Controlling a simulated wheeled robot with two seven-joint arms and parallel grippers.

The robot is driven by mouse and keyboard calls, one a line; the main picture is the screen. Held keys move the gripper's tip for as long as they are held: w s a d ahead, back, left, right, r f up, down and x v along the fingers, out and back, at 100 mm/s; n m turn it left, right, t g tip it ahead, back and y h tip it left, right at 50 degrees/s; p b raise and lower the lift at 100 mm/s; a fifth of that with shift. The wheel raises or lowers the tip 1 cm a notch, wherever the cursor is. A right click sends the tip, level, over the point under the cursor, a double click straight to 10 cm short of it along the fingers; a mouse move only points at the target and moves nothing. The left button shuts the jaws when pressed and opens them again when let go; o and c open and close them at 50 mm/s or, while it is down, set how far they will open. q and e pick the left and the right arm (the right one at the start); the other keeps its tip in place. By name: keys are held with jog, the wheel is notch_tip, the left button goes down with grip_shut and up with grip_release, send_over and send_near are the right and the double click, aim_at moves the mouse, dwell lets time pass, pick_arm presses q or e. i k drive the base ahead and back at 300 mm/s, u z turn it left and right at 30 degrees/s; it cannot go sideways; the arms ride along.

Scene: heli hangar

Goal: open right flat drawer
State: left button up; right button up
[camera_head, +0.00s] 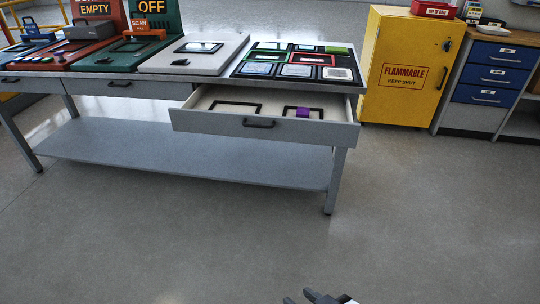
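The right flat drawer (265,131) of the grey workbench is pulled out toward me, with its inside showing. Its dark handle (259,123) is on the front panel. Inside lie a black rectangular frame (258,107) and a smaller black frame with a purple block (302,113). My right gripper (300,297) shows only at the bottom edge, over the floor, well away from the drawer and touching nothing visible. Its two fingertips appear apart with nothing between them; most of it is cut off. My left gripper is not in view.
The workbench carries panels with dark framed tiles (270,69) and signs. Its lower shelf (180,155) and legs stand below the drawer. A yellow flammables cabinet (385,98) and blue drawers (494,74) stand at the right. The floor in front is clear.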

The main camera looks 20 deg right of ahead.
aim_at(263, 112)
jog(key=z, duration=0.8)
jog(key=i, duration=1)
jog(key=u, duration=0.9)
jog(key=i, duration=0.3)
jog(key=u, duration=0.25)
